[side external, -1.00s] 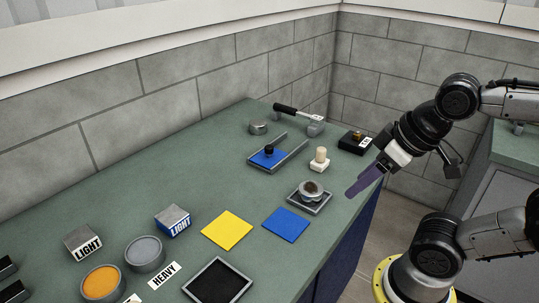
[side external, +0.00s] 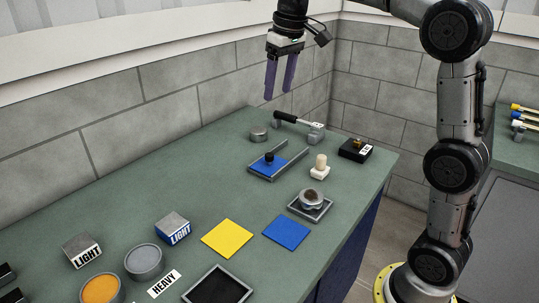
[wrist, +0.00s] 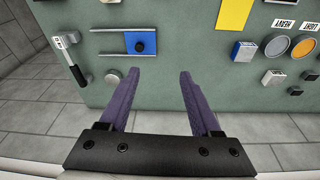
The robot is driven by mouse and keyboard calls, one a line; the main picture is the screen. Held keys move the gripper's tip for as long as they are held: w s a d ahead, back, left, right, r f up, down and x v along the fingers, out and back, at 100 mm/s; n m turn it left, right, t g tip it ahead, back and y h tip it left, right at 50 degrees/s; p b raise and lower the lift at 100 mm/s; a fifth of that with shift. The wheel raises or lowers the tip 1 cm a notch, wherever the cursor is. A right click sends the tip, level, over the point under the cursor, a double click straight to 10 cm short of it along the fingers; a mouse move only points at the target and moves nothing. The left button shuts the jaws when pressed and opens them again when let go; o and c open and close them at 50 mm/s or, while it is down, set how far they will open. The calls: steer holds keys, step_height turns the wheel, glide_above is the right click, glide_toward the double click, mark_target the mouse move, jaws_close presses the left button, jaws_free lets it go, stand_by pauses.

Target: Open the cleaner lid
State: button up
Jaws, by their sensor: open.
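No part is labelled as the cleaner. The likeliest lid is a blue panel (side external: 262,167) with a black knob (side external: 269,158), lying between grey rails near the table's far end; I cannot tell for sure that it is the cleaner lid. The blue panel also shows in the wrist view (wrist: 132,37), ahead of my fingers. My gripper (side external: 278,93) points down with purple fingers apart, high above the table's far end. In the wrist view, my gripper (wrist: 160,73) is empty and touches nothing.
A black-handled metal lever (side external: 298,121) and a grey round piece (side external: 258,135) are behind the panel. A cream peg (side external: 320,166), a black box (side external: 355,150) and a cup on a grey tray (side external: 328,212) are to its right. Yellow (side external: 228,238) and blue (side external: 287,234) squares lie nearer.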

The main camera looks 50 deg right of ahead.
steer(key=w+d+f+g, duration=0.1)
steer(key=w+d+f, duration=0.4)
steer(key=w+f, duration=0.2)
steer(key=m+g, duration=0.1)
glide_above(269, 154)
step_height(269, 154, down, 5)
step_height(269, 154, down, 14)
steer(key=shift+s+r, duration=0.1)
steer(key=shift+r, duration=0.05)
jaws_close()
steer(key=shift+r, duration=0.1)
stand_by(0.9)
